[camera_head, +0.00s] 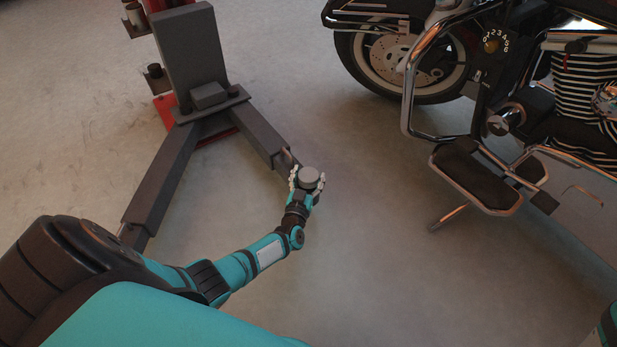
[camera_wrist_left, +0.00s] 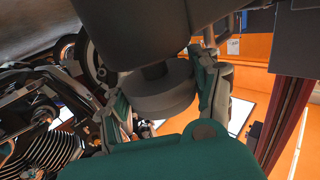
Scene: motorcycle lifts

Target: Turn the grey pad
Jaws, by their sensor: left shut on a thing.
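The grey pad (camera_head: 308,175) is a small round disc at the free end of the lift's right-hand arm (camera_head: 258,138) in the head view. My left gripper (camera_head: 308,182) is shut on the pad, with a finger on each side of its rim. In the left wrist view the pad (camera_wrist_left: 158,94) shows as a thick grey disc between the two fingers of my left gripper (camera_wrist_left: 166,100). A dark grey part above it hides some of its top. My right gripper is not in view.
The lift's dark post (camera_head: 190,50) and its left-hand arm (camera_head: 160,185) stand at the upper left. A motorcycle (camera_head: 480,100) with a chrome crash bar and footboard (camera_head: 475,180) stands at the right. The floor between the pad and the motorcycle is clear.

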